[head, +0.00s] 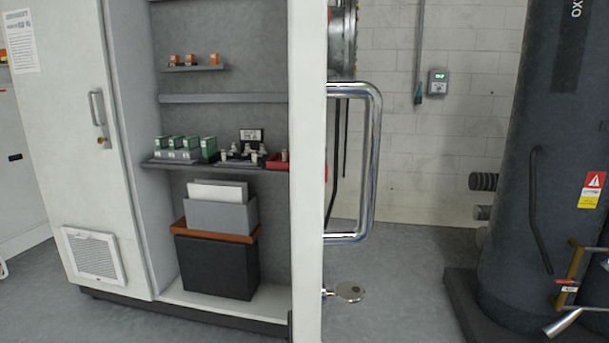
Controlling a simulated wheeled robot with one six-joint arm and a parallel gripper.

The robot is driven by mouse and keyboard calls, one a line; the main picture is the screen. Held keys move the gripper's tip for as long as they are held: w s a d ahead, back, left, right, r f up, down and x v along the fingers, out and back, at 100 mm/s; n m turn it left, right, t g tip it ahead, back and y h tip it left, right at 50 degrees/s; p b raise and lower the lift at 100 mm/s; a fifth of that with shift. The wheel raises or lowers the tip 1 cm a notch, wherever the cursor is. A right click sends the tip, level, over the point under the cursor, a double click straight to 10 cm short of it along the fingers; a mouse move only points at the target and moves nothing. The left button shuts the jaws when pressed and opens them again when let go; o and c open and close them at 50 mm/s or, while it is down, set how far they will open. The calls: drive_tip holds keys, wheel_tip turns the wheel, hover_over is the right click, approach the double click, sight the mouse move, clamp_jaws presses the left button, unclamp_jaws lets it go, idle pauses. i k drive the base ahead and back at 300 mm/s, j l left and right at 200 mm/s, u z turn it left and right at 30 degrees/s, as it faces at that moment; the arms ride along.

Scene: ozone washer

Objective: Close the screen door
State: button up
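A white door panel (307,170) stands almost edge-on in the middle of the head view, in front of the open part of a cabinet. It stands open, swung out toward me. A chrome D-shaped bar handle (373,160) sticks out from its right face. A round chrome latch or knob (350,291) sits below the handle on the same face. I cannot see the door's face, so I cannot tell whether it is the screen door. My gripper is not in view.
Left is the white cabinet (70,150) with another handle (97,108) and shelves of small components. A black bin (216,266) stands on its floor. At the right a large dark tank (540,150) stands on a plinth. Grey floor (405,290) lies clear between door and tank.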

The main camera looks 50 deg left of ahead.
sight(310, 86)
drive_tip(key=i+u, duration=0.25)
drive_tip(key=i, duration=0.65)
drive_tip(key=i+l+u, duration=0.2)
drive_tip(key=i, duration=0.7)
drive_tip(key=i+u, duration=0.25)
drive_tip(key=u, duration=0.15)
drive_tip(key=i+u, duration=0.25)
drive_tip(key=u, duration=0.2)
drive_tip(key=i+l+u, duration=0.15)
drive_tip(key=u, duration=2.1)
drive_tip(key=l, duration=0.1)
